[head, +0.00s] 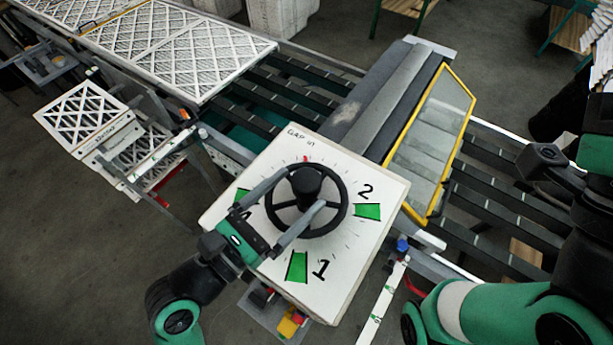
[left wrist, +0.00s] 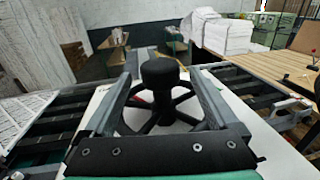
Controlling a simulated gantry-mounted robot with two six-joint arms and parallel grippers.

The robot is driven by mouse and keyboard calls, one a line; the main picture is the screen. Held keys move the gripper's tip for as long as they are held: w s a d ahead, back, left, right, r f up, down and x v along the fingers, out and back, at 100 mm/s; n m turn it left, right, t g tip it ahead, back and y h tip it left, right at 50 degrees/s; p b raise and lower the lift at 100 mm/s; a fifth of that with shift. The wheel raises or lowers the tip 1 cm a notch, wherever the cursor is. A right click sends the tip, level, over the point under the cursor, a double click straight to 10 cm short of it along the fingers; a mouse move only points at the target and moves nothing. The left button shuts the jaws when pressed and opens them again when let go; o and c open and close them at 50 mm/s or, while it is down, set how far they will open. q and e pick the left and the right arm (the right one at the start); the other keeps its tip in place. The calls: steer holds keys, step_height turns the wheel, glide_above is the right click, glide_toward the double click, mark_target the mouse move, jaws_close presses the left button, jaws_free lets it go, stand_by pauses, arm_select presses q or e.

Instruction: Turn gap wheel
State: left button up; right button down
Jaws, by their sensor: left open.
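The black gap wheel (head: 342,214) with its raised centre hub sits on a white dial panel (head: 225,215) marked "GAP in", with green wedges and the numbers 1 and 2 showing. A small red mark shows at the wheel's far rim. My left gripper (head: 303,188) is open, its two grey fingers reaching over the wheel on either side of the hub. In the left wrist view the hub (left wrist: 160,80) stands between the spread fingers (left wrist: 161,76), with gaps on both sides. Whether the fingers touch the rim or spokes is unclear. My right gripper is not in view.
Lattice filters (head: 180,45) lie at the back left. A yellow-and-red switch (head: 291,323) sits by the panel's front edge. My right arm is at the right.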

arm_select(q)
steer(key=x, duration=0.3)
steer(key=shift+w+d, duration=0.15)
jaws_close()
stand_by(0.3)
